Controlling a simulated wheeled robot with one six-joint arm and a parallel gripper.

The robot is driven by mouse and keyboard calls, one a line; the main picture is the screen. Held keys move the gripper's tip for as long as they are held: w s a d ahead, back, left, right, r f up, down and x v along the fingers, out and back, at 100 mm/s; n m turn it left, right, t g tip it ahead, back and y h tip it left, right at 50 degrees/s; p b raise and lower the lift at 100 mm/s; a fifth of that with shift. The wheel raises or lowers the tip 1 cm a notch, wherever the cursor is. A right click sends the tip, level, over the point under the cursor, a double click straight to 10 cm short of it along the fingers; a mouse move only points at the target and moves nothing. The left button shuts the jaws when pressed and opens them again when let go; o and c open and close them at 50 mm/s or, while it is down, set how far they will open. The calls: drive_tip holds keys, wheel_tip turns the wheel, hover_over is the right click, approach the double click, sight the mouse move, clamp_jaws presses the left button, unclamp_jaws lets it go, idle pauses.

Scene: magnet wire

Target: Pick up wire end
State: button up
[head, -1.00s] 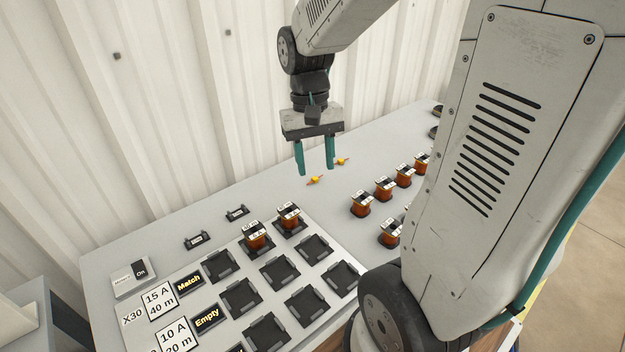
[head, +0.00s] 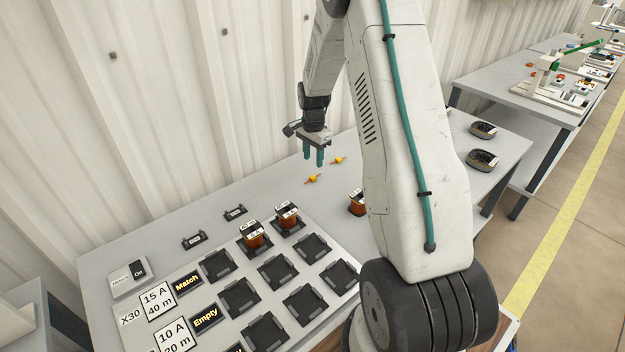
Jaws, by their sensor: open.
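Two small orange-yellow pieces with thin ends, which look like the wire ends, lie on the grey table. The nearer wire end (head: 313,178) is just below my gripper in the picture, and the farther wire end (head: 339,160) is a little up and to the right. My gripper (head: 313,163) points down with its two teal fingers apart and nothing between them. It appears to be above the table near both pieces; its exact height is hard to tell.
A tray of black sockets (head: 278,272) fills the front of the table, with copper coils (head: 254,235) in two. Another coil (head: 357,203) stands beside my arm, which hides the table behind it. Dark devices (head: 482,161) sit right. A corrugated wall (head: 150,100) stands behind.

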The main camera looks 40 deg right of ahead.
sight(313, 177)
wheel_tip(313, 177, down, 7)
drive_tip(key=shift+w+f, duration=0.1)
drive_tip(key=shift+f, duration=0.1)
clamp_jaws()
